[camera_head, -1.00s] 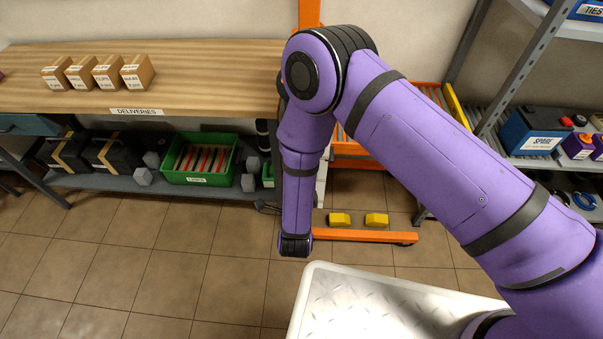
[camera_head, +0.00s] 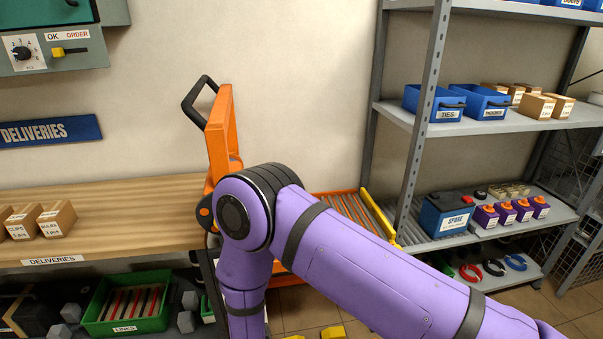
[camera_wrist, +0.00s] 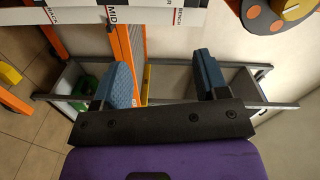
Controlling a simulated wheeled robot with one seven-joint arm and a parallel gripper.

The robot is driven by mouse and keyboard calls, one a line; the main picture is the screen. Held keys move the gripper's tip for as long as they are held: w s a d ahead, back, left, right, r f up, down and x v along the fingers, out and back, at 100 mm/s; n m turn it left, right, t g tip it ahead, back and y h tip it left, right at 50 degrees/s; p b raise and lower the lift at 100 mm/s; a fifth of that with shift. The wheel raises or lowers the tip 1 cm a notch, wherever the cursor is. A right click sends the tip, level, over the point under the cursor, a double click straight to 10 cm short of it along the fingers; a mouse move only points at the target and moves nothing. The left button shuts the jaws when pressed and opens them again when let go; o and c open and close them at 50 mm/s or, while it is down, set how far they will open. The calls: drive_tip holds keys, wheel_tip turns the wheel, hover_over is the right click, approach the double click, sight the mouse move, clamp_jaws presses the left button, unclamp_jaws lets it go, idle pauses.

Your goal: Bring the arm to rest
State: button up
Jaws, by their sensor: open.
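My purple arm (camera_head: 370,270) reaches in from the lower right in the head view. It rises to a bent elbow and its forearm hangs down out of the bottom edge, so my gripper is outside that view. In the wrist view my gripper (camera_wrist: 164,76) shows two blue-grey fingers spread wide apart. Nothing is held between them.
An orange lifter (camera_head: 220,130) stands right behind my elbow. The deliveries bench (camera_head: 120,190) is at left, with a green crate (camera_head: 127,328) below. A grey shelf rack (camera_head: 470,125) with blue bins stands at right. Orange uprights (camera_wrist: 128,50) appear close beyond my fingers.

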drive_tip(key=w+d+r+n+g, duration=0.1)
drive_tip(key=w+d+r+g, duration=0.1)
drive_tip(key=w+r, duration=0.65)
drive_tip(key=w+d+r+n+g, duration=0.15)
drive_tip(key=w+r, duration=0.35)
drive_tip(key=r, duration=0.6)
drive_tip(key=d+r+n+g+y, duration=0.1)
drive_tip(key=d+r+n+g, duration=0.25)
drive_tip(key=d+r, duration=1.05)
drive_tip(key=s+d+r+n+g+h, duration=0.1)
drive_tip(key=s+d+r+n+g, duration=0.15)
drive_tip(key=s+d+r, duration=0.6)
drive_tip(key=s+d+r+n+g+h, duration=0.15)
drive_tip(key=s+d+r+n, duration=0.35)
drive_tip(key=s+d, duration=0.55)
drive_tip(key=s+d+h, duration=0.1)
drive_tip(key=s+d, duration=0.2)
drive_tip(key=s, duration=0.3)
drive_tip(key=s+d+r+g+h, duration=0.1)
drive_tip(key=s+d, duration=0.3)
drive_tip(key=s, duration=0.2)
drive_tip(key=shift+o, duration=0.5)
drive_tip(key=shift+d, duration=0.1)
